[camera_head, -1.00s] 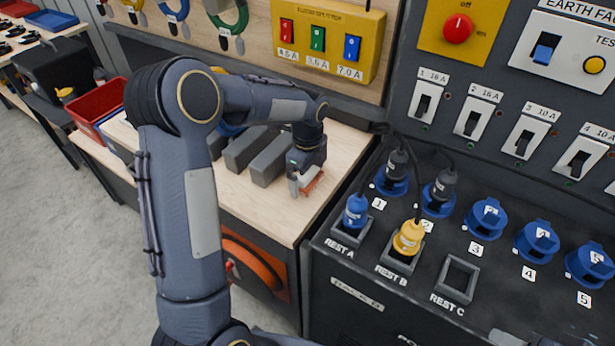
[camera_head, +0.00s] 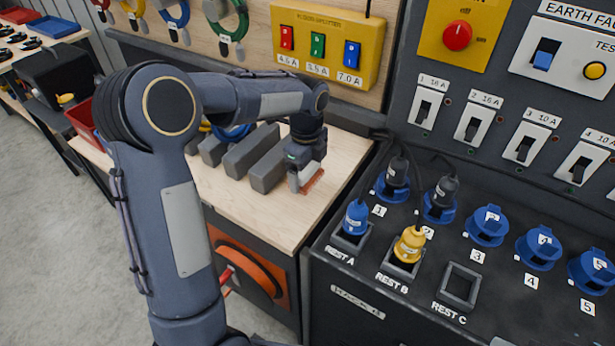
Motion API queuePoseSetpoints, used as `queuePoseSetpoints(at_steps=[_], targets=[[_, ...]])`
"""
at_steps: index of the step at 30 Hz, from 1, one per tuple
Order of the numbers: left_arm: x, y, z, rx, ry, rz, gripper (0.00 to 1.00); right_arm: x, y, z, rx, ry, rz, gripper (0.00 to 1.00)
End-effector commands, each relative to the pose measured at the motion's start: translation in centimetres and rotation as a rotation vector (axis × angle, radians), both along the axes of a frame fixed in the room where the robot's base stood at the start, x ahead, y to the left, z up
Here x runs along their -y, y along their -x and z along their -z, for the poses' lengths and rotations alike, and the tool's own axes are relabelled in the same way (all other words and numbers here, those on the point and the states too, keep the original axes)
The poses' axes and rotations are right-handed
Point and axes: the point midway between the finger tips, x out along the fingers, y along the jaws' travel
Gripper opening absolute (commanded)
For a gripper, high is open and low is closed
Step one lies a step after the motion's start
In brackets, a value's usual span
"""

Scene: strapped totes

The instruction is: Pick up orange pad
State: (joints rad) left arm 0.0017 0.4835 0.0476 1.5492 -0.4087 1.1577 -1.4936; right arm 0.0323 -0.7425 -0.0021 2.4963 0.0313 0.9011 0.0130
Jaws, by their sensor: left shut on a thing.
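The orange pad (camera_head: 314,181) is a small flat orange-brown piece at the right part of the wooden bench top. My left gripper (camera_head: 304,186) points down at it, with its jaws shut on the pad. Most of the pad's left side is hidden by the gripper. The pad is at or just above the bench surface; I cannot tell if it still touches. My right gripper is not in view.
Grey blocks (camera_head: 252,150) stand on the wooden bench (camera_head: 240,208) left of my left gripper. A black panel with a blue plug (camera_head: 355,218), a yellow plug (camera_head: 409,245) and several blue sockets is to the right. A yellow switch box (camera_head: 327,72) hangs behind.

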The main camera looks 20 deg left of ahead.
Motion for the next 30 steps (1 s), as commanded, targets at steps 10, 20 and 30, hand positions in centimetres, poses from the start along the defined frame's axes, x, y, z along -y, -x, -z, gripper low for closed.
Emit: queuePoseSetpoints(at_steps=[10,20,30], targets=[[2.2,7.4,-5.8,0.006,0.001,0.003,0.58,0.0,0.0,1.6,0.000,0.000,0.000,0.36],[3.4,11.4,-7.7,0.002,0.001,0.001,0.58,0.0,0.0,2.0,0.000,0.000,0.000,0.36],[3.5,11.7,-7.9,0.000,0.001,0.000,0.58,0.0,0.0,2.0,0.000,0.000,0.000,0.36]])
